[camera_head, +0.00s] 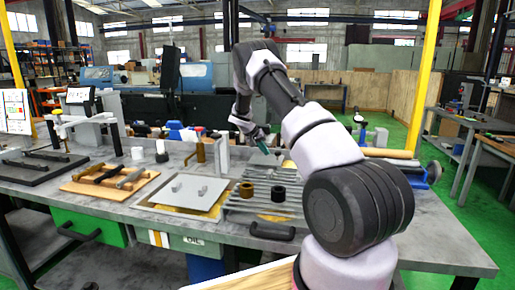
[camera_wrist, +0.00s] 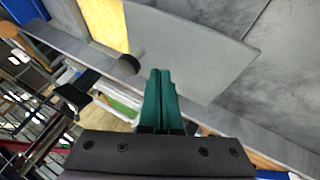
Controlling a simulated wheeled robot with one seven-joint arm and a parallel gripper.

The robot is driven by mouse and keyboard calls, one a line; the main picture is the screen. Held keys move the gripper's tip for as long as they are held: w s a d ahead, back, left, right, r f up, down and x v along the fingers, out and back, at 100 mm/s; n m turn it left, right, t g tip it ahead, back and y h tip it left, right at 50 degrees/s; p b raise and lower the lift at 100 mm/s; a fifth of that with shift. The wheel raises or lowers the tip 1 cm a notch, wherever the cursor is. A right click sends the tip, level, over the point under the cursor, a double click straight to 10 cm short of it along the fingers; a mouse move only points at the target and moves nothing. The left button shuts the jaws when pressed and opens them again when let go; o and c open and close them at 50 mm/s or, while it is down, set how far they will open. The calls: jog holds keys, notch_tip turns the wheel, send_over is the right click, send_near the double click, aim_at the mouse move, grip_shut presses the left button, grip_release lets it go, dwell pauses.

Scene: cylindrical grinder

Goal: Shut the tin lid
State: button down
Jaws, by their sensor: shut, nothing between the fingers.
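My gripper (camera_head: 264,146) is above the back of the grey workbench in the head view, its green fingers pressed together and empty. The shut fingers also show in the wrist view (camera_wrist: 160,75). There, a flat grey panel (camera_wrist: 195,50) with a yellow patch (camera_wrist: 104,24) beside it lies beyond the fingertips, and a short dark cylinder (camera_wrist: 129,64) is by its edge. I cannot tell whether this panel is the tin lid, or whether the fingertips touch it. My arm hides part of the bench in the head view, and no tin can be made out clearly.
A grey plate (camera_head: 190,190) lies on the bench left of a ribbed plate (camera_head: 268,203) bearing a brass ring (camera_head: 246,190) and a black ring (camera_head: 278,193). A wooden board with bars (camera_head: 108,180) is farther left. A brass post (camera_head: 200,148) stands left of my gripper.

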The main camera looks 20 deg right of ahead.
jog(key=shift+s+d, duration=0.35)
jog(key=shift+d, duration=0.5)
jog(key=shift+s+d, duration=0.2)
jog(key=shift+d, duration=0.15)
jog(key=s+d, duration=0.2)
jog(key=d, duration=0.1)
jog(key=s+d, duration=0.3)
jog(key=d, duration=0.1)
jog(key=s+d, duration=0.2)
jog(key=d, duration=0.2)
jog(key=shift+s, duration=0.35)
jog(key=shift+d, duration=0.1)
